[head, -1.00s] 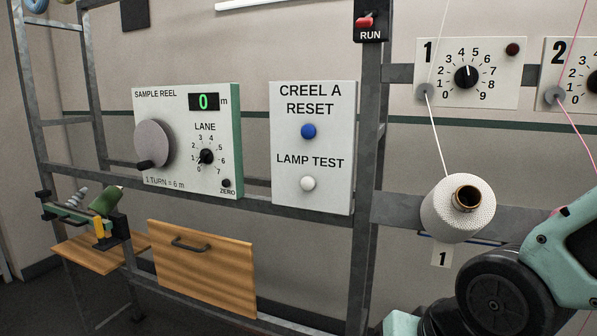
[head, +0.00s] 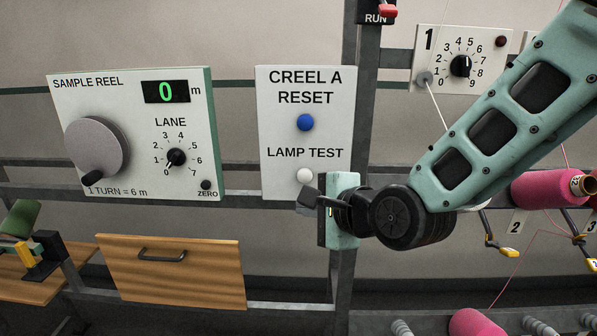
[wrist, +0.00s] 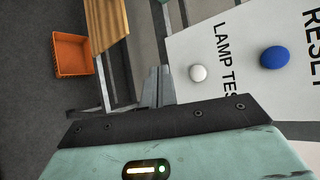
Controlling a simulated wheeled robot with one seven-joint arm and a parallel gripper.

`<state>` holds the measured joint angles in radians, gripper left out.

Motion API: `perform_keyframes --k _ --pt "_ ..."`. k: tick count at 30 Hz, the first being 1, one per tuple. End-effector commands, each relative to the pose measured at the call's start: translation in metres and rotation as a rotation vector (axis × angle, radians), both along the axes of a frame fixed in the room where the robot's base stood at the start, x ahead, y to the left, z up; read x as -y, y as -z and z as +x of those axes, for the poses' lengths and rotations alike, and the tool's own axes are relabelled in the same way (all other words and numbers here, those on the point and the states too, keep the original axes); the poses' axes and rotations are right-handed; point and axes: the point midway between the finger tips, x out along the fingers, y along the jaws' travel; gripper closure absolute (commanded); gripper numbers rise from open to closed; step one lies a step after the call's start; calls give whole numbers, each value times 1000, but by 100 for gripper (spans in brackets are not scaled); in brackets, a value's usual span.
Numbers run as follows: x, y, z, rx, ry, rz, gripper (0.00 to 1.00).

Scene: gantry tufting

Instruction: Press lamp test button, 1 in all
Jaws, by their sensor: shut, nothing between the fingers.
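The white lamp test button (head: 305,175) sits under the LAMP TEST label on the pale Creel A panel (head: 278,152). A blue reset button (head: 305,122) is above it. In the wrist view the white button (wrist: 198,73) shows just right of my fingertips, with the blue button (wrist: 274,57) further right. My gripper (head: 308,203) is shut and empty, just below the white button in the head view. It also shows in the wrist view (wrist: 158,82). I cannot tell how far its tips are from the panel.
The sample reel box (head: 135,130) with its crank and lane dial is left of the panel. A wooden drawer front (head: 172,270) is below. Numbered yarn stations with a pink cone (head: 545,190) are at right. An orange crate (wrist: 72,55) is on the floor.

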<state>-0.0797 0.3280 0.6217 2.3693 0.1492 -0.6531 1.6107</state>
Motion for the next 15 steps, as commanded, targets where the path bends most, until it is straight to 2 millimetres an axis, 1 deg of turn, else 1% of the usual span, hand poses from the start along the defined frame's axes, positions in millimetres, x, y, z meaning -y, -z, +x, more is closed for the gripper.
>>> perform_keyframes --k 9,13,15 --pt "0 0 2 0 0 -2 100" --pt "0 1 10 -1 0 -2 100" --pt "1 0 18 0 0 -2 100"
